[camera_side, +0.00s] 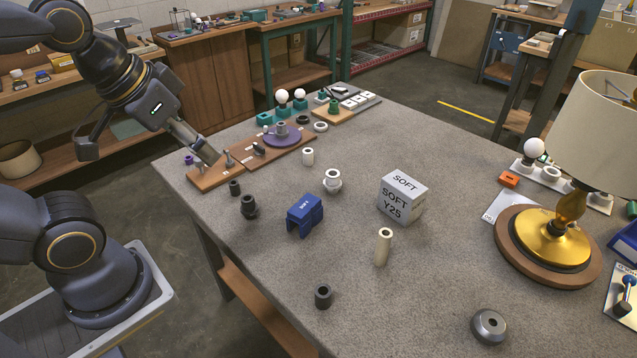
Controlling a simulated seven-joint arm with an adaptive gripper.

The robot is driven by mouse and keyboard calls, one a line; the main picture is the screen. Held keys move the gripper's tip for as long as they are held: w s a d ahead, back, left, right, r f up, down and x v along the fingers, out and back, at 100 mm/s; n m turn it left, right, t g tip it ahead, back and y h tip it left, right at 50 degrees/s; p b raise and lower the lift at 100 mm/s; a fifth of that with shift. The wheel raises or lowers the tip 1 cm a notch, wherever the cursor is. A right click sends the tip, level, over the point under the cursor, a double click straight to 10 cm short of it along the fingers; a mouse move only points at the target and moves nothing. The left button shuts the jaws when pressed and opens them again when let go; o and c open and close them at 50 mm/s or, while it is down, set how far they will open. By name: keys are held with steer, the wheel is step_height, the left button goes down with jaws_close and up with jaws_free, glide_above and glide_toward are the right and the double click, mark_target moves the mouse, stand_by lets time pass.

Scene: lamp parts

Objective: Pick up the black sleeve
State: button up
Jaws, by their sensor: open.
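Several small dark hollow pieces stand on the grey table, and I cannot tell for certain which the task means. A short black sleeve (323,296) with an open top stands upright alone near the front edge. A smaller dark cylinder (235,187) and a stepped dark piece (248,206) stand near the left edge. My gripper (147,148) is at the upper left, raised by the table's left corner, its fingers spread and nothing seen between them. It is well apart from the black sleeve. Its right finger hides part of a brown board.
A blue block (305,215), cream tube (383,246), white SOFT Y25 cube (401,197) and white fitting (332,181) stand mid-table. A lamp (553,235) stands right and a grey disc (489,325) lies at front right. Brown boards (262,150) with parts line the back left.

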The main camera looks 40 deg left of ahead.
steer(key=w+r+m+t, duration=0.1)
steer(key=w+r+t, duration=0.1)
steer(key=w, duration=0.2)
steer(key=n+g+y, duration=0.2)
steer(key=n+g, duration=0.2)
steer(key=n, duration=0.2)
glide_above(234, 185)
steer(key=s+d, duration=0.1)
steer(key=s, duration=0.4)
step_height(234, 185, down, 17)
steer(key=x, duration=1.1)
steer(key=shift+w+d+f, duration=0.15)
steer(key=shift+d+f, duration=0.05)
steer(key=shift+f, duration=0.15)
steer(key=shift+t, duration=0.3)
steer(key=x, duration=0.5)
steer(key=shift+d, duration=0.2)
steer(key=shift+c, duration=0.4)
